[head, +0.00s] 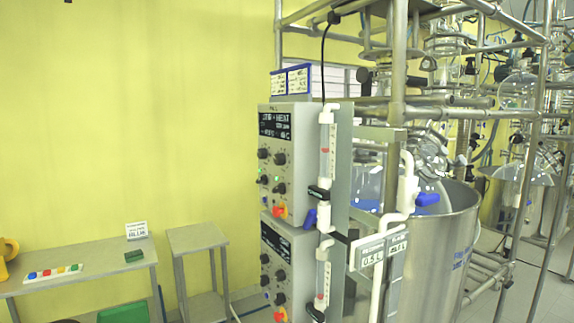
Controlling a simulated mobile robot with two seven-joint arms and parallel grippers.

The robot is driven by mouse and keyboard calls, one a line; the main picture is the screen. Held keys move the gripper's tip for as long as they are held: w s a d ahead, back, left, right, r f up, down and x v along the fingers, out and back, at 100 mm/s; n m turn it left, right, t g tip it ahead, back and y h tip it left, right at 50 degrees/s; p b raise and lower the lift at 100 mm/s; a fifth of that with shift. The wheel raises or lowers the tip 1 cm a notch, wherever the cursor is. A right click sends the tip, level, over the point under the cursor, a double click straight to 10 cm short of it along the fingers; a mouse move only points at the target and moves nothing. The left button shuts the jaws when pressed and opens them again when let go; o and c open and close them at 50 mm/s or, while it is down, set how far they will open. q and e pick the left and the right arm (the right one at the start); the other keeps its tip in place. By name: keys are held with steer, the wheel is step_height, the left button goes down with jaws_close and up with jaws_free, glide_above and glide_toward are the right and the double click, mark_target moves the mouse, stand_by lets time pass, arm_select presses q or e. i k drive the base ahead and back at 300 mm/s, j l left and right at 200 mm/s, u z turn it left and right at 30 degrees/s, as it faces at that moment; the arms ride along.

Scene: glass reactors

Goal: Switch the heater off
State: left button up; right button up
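An upper grey control box (285,150) is mounted on the reactor frame at the picture's middle. Its dark display (275,126) carries white text that seems to include the word HEAT. Below are several black knobs, small green lights (277,178) and a red-and-yellow switch (279,211). A second, similar control box (278,250) sits beneath it, with its own dark display, knobs and red-and-yellow switch (281,314). The small lettering is too fine to read surely. Neither of my grippers shows in the head view.
A large steel vessel (445,245) stands right of the boxes within a metal pipe frame (397,75). White flow-meter tubes (327,150) stand close beside the boxes. A grey bench (100,262) and small stool (195,237) stand left, against the yellow wall.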

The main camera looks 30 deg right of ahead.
mark_target(281, 188)
steer(key=z, duration=0.8)
steer(key=i+j+z, duration=0.15)
steer(key=z, duration=0.3)
steer(key=i+j+z, duration=0.1)
steer(key=z, duration=0.35)
steer(key=j+z, duration=0.4)
steer(key=i+j+z, duration=0.1)
steer(key=j+z, duration=0.55)
steer(key=j, duration=0.3)
steer(key=j+z, duration=0.25)
steer(key=j, duration=0.85)
steer(key=k, duration=0.05)
